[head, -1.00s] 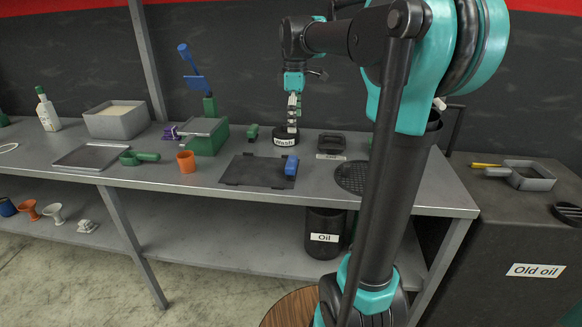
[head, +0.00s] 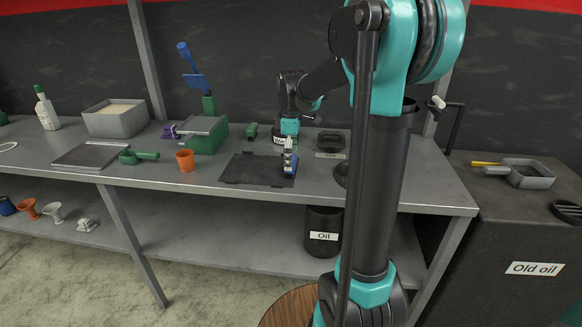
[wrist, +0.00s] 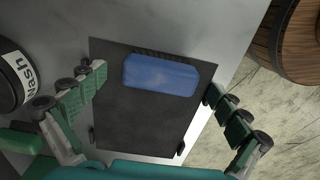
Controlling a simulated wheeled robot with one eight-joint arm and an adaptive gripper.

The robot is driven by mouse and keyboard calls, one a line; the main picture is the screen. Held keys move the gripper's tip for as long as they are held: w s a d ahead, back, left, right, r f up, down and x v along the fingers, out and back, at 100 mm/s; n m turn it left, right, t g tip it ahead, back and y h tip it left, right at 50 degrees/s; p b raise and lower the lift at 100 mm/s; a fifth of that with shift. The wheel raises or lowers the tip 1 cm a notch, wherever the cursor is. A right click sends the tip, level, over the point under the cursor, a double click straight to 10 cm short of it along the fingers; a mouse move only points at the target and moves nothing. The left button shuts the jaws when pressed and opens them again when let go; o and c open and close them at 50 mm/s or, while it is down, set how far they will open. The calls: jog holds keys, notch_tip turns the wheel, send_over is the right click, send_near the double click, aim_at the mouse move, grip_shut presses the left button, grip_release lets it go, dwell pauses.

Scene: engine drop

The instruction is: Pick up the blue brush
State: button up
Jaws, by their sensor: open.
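The blue brush (wrist: 161,75) lies on a dark mat (wrist: 140,125) on the workbench. In the wrist view it sits between my two spread fingers, nearer the far edge of the mat. In the head view my gripper (head: 289,158) is low over the mat, right at the brush (head: 286,168), which it partly hides. In the wrist view my gripper (wrist: 155,92) is open, one finger to the left of the brush and one close to its right end. Neither finger clearly touches it.
The round Wash container (wrist: 15,75) stands left of my gripper in the wrist view. The Oil bin (head: 323,232) is on the lower level.

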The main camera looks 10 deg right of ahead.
jog(key=shift+f, duration=0.45)
jog(key=c, duration=1.4)
jog(key=shift+r, duration=0.1)
notch_tip(320, 180, up, 20)
